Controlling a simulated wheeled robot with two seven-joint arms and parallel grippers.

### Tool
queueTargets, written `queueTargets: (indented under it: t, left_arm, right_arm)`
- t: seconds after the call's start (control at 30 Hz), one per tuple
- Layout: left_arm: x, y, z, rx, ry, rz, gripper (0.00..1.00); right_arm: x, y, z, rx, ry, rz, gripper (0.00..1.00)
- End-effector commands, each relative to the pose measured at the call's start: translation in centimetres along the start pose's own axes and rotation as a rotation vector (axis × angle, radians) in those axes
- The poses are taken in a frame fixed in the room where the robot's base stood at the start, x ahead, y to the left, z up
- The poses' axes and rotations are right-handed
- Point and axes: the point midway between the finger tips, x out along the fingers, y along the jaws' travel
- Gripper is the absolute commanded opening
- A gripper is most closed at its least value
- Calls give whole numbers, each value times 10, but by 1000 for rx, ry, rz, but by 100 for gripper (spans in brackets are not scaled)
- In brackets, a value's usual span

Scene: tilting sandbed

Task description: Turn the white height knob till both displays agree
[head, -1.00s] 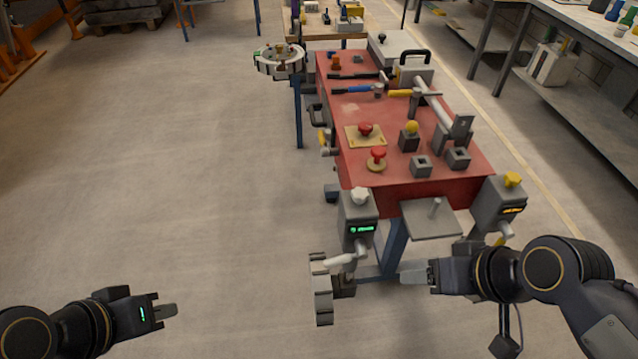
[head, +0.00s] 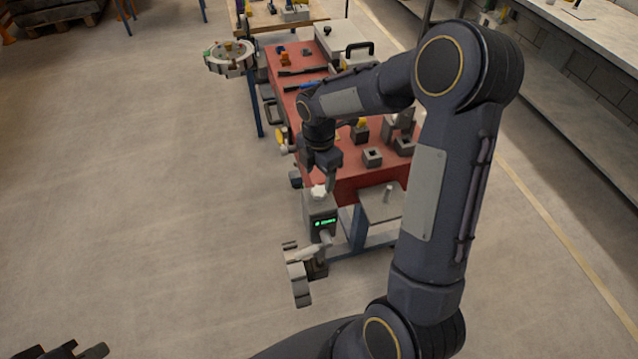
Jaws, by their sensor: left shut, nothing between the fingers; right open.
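The white height knob (head: 319,191) sits on top of a grey box at the near left corner of the red bench. The box's display (head: 325,223) glows green; its text is too small to read. My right arm reaches across the bench, and my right gripper (head: 328,182) points down at the white knob, open. Its fingers overlap the knob in the picture; I cannot tell if they touch it. The other display, with the yellow knob, is hidden behind my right arm. My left gripper (head: 92,350) is shut and empty at the bottom left edge, partly cut off.
The red bench top (head: 345,170) carries several tools and grey blocks. A grey plate (head: 378,206) juts from its near end. A white and grey clamp-like part (head: 298,270) hangs below the green display.

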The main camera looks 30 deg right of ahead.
Motion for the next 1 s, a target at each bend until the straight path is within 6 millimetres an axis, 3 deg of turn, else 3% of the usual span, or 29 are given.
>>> queueTargets:
  t: [0.3,0.67,1.0]
  left_arm:
    - [-6,2,-3,0,0,0,0]
    - [-6,3,-3,0,0,0,0]
    - [-6,3,-3,0,0,0,0]
  right_arm:
    - [46,-1,0,2,1,-4,61]
    - [54,-1,0,3,1,0,61]
    - [53,-1,0,4,1,0,19]
